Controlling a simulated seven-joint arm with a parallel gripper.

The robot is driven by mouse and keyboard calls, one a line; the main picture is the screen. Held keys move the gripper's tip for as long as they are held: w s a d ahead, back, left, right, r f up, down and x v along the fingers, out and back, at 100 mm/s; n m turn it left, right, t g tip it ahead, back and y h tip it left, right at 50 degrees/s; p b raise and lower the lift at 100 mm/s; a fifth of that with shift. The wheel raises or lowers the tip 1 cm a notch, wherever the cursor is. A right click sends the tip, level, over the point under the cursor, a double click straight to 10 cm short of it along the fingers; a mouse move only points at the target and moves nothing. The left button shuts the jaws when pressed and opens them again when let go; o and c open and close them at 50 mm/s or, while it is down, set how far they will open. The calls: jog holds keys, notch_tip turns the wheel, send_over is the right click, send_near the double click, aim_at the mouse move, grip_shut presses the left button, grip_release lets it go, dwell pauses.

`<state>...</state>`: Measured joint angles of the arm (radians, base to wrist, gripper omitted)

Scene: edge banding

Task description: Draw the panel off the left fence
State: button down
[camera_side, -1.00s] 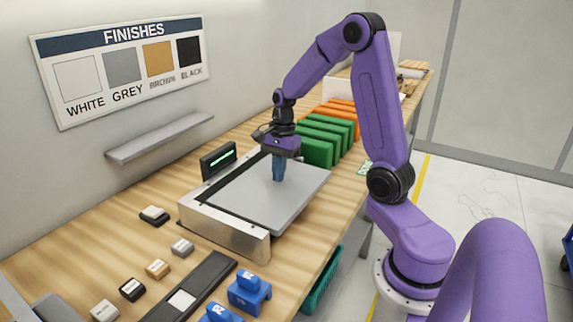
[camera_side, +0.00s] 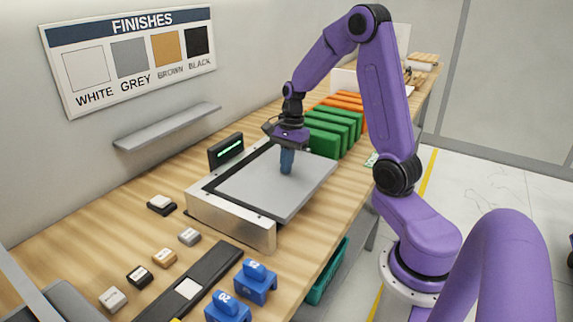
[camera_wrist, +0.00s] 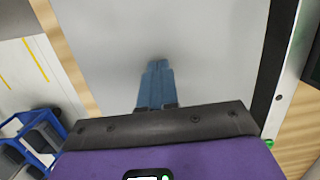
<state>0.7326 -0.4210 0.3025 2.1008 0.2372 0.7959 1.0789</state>
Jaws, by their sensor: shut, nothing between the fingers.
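The grey panel (camera_side: 275,183) lies flat in a metal corner fixture. A silver fence (camera_side: 232,222) stands along its near left side in the side view, and another fence (camera_side: 225,168) runs along its far left side. A dark strip shows between the panel and the far fence. In the wrist view the panel (camera_wrist: 205,50) fills the middle, with a dark strip and a pale metal fence (camera_wrist: 287,75) on its right. My gripper (camera_side: 286,172) is shut and empty, its blue fingers pointing down at the panel's top. The fingertips (camera_wrist: 158,64) look at or very near the surface; contact is unclear.
A black display (camera_side: 226,150) with a green bar stands behind the fixture. Green blocks (camera_side: 328,135) and orange blocks (camera_side: 345,103) stand beyond my gripper. Blue numbered pieces (camera_side: 255,282) and small finish blocks (camera_side: 164,258) lie in front. The table's right edge is near the panel.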

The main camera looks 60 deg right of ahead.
jog(key=shift+s+d+f, duration=0.35)
jog(key=shift+d, duration=0.05)
jog(key=shift+r, duration=0.7)
